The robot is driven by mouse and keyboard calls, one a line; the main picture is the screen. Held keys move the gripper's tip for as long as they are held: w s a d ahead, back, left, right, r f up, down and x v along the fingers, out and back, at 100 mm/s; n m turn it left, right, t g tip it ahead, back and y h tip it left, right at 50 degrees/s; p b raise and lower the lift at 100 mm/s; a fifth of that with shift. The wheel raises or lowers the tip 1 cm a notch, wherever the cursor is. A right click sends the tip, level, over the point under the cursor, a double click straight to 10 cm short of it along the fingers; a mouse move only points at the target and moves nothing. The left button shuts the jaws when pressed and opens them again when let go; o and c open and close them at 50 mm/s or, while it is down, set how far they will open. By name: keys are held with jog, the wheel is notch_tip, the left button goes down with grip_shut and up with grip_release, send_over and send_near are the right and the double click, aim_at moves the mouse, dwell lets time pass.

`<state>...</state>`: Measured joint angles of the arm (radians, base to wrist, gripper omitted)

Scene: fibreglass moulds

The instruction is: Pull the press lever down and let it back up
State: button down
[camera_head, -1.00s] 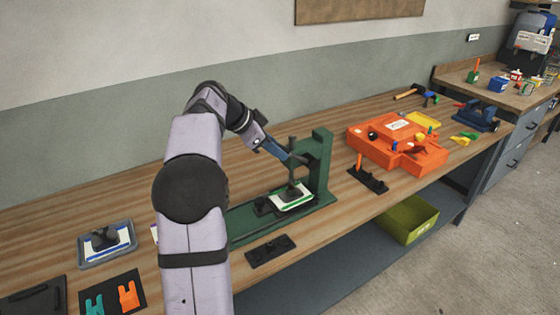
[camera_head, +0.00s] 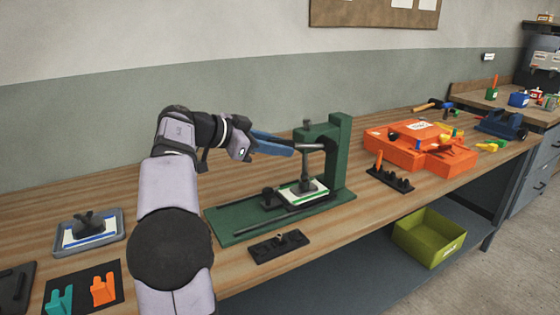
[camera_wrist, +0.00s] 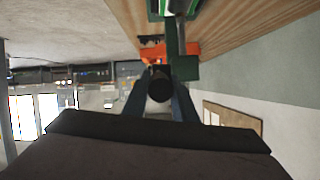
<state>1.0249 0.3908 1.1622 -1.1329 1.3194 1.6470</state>
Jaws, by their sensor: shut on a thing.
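The green press (camera_head: 340,150) stands on the bench with a long green base. Its thin grey lever (camera_head: 312,146) sticks out to the left from the head, close to level. My gripper (camera_head: 291,148), with blue fingers, is shut on the lever's outer end. In the wrist view, a dark round end of the lever (camera_wrist: 160,82) sits between the two fingers of my gripper (camera_wrist: 160,98). The press's dark ram (camera_head: 308,168) stands over a white and green piece (camera_head: 302,195) on the base. I cannot tell whether the ram touches it.
An orange mould box (camera_head: 420,146) with small parts lies to the right. A black holder (camera_head: 390,180) and a black block (camera_head: 278,246) lie near the front edge. A grey tray (camera_head: 62,250) is at the left. A yellow-green bin (camera_head: 430,237) is below the bench.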

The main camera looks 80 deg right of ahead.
jog(key=shift+g+h, duration=0.8)
jog(key=shift+g, duration=0.1)
jog(key=shift+w+a+f+b, duration=0.15)
jog(key=shift+f+b, duration=2)
jog(key=shift+b, duration=2.5)
jog(key=c, duration=1.5)
grip_release()
jog(key=shift+o, duration=0.2)
jog(key=shift+r, duration=0.25)
jog(key=v, duration=0.7)
jog(key=shift+a, duration=0.15)
